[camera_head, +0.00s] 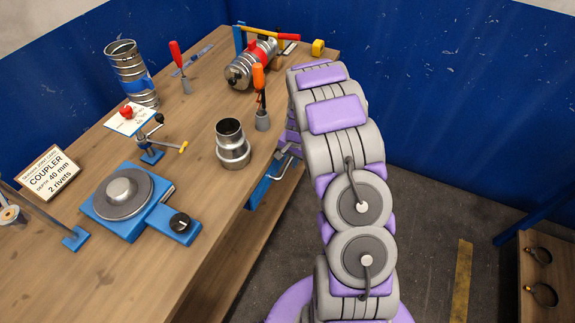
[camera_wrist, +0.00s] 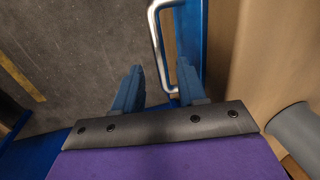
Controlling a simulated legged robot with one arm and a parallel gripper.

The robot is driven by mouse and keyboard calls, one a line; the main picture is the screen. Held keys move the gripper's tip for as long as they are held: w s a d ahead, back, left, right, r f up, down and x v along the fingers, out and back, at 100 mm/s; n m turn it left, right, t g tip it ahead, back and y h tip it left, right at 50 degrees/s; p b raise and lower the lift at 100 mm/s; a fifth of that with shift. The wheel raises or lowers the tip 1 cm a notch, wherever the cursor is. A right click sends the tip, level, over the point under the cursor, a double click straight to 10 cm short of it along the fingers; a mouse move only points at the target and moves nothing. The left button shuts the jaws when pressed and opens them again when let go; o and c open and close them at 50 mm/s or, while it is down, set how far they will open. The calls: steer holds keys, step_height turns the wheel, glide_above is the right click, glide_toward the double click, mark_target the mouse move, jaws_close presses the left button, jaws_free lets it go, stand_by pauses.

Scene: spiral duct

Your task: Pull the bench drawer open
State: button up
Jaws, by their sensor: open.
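The blue bench drawer (camera_head: 258,192) shows below the bench's right edge, partly hidden by my arm. Its blue front (camera_wrist: 192,30) stands upright in the wrist view, with a silver bar handle (camera_wrist: 156,40) on it. The handle (camera_head: 285,166) also shows beside my arm in the head view. My gripper (camera_wrist: 160,68) is open, with its two blue fingers apart. The handle's bar runs between the fingers in the picture, closer to the right finger. I cannot tell whether either finger touches it.
The wooden bench (camera_head: 215,75) holds a metal coupler (camera_head: 232,145), a blue turntable fixture (camera_head: 125,195), a duct piece (camera_head: 130,75) and several tools. A blue wall (camera_head: 450,80) stands behind. A wooden shelf (camera_head: 545,265) is at right. Floor between is clear.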

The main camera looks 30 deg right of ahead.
step_height(320, 180, down, 2)
steer(key=shift+w+f, duration=0.1)
steer(key=shift+w, duration=0.05)
steer(key=shift+a+f, duration=0.3)
steer(key=shift+a, duration=0.1)
steer(key=shift+d, duration=0.15)
jaws_close()
